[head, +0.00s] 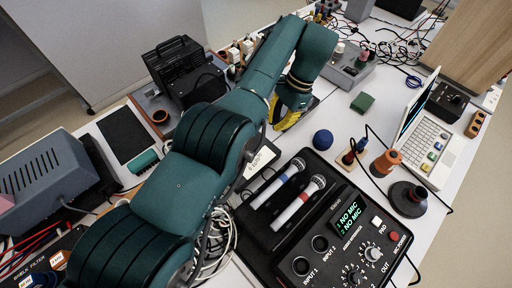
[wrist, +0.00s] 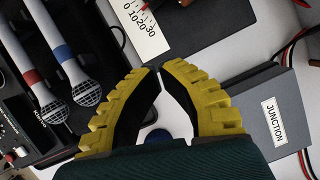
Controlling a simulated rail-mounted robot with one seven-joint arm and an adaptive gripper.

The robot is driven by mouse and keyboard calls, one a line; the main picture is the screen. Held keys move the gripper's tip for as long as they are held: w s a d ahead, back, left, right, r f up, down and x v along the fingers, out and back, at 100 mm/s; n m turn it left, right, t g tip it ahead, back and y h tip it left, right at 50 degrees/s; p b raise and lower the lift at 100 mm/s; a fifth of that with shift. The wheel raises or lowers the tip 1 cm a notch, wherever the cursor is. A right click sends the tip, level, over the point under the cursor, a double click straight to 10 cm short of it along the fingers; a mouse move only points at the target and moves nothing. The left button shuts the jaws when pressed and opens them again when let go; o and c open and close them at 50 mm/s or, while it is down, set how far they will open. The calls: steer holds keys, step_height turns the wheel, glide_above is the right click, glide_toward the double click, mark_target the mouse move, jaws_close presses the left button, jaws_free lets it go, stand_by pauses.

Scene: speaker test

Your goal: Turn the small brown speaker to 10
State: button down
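A small brown block with dark round faces (head: 477,124) stands at the far right edge of the table in the head view; it may be the small brown speaker, but I cannot tell for sure. A white scale plate marked 0, 10, 20, 30 (wrist: 143,32) lies beyond my fingertips in the wrist view, with a red mark near its top edge. It also shows beside my arm in the head view (head: 262,160). My gripper (wrist: 160,68) has yellow fingers with black inner pads. Its tips nearly meet, with nothing seen between them. My arm hides part of the table.
The black mixer case (head: 330,250) with two microphones lies in front. A grey JUNCTION box (wrist: 265,115) with cables is right of my fingers.

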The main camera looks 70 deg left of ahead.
mark_target(262, 151)
steer(key=p+x, duration=0.5)
steer(key=x, duration=0.4)
steer(key=shift+s+f+p, duration=0.15)
steer(key=shift+f+p, duration=0.05)
steer(key=shift+p, duration=0.2)
steer(key=s+p, duration=0.1)
steer(key=p, duration=0.1)
steer(key=shift+s+d+r+p, duration=0.1)
steer(key=shift+s+r+p, duration=0.15)
steer(key=shift+p, duration=0.05)
steer(key=shift+s+d+f+p, duration=0.15)
steer(key=shift+s+p, duration=0.15)
steer(key=shift+s, duration=0.25)
steer(key=shift+s+f+p, duration=0.15)
steer(key=shift+s+p, duration=0.15)
steer(key=shift+s, duration=0.3)
